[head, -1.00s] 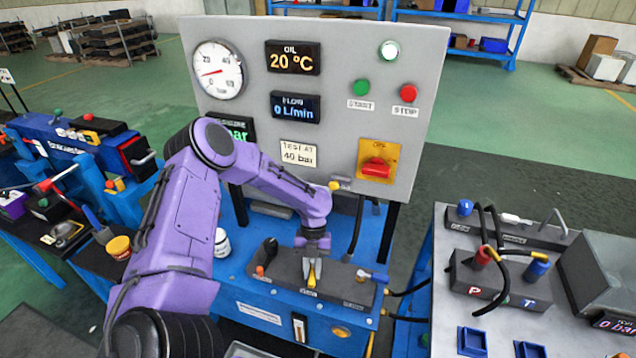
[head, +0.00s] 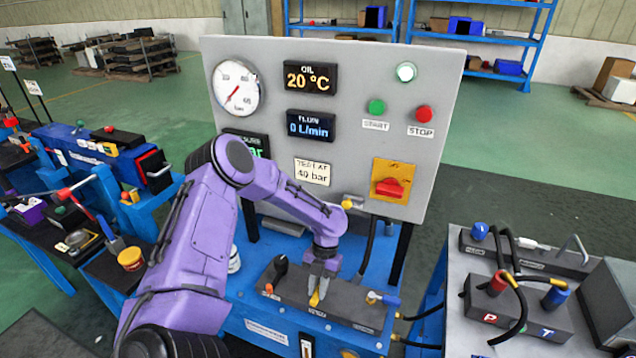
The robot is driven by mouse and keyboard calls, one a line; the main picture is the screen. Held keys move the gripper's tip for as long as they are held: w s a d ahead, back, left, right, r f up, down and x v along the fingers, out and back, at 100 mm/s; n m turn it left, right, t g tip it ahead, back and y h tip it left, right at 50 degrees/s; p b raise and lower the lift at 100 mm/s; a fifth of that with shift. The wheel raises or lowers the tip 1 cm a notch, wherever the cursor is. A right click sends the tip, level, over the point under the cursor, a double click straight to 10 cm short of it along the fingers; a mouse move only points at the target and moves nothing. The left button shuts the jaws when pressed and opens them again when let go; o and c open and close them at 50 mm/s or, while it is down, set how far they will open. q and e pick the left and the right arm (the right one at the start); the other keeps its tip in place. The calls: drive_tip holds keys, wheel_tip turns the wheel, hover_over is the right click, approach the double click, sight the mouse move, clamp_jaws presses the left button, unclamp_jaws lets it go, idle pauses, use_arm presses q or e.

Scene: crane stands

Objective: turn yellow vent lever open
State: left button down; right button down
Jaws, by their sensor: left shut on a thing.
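The yellow vent lever (head: 315,298) sits on the dark valve block (head: 345,308) on the blue bench, below the panel. My left gripper (head: 317,282) points down from the purple arm and is shut on the lever. Its fingers cover the lever's upper part; the yellow end shows below them. The lever looks slightly slanted. My right gripper does not show.
A black-handled lever (head: 281,266) stands left on the same block, and a blue-handled valve (head: 384,299) sits at its right end. The grey panel (head: 330,110) rises behind. A grey table (head: 465,325) with hoses stands at the right.

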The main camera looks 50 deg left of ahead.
use_arm(q)
drive_tip(key=c, duration=1)
unclamp_jaws()
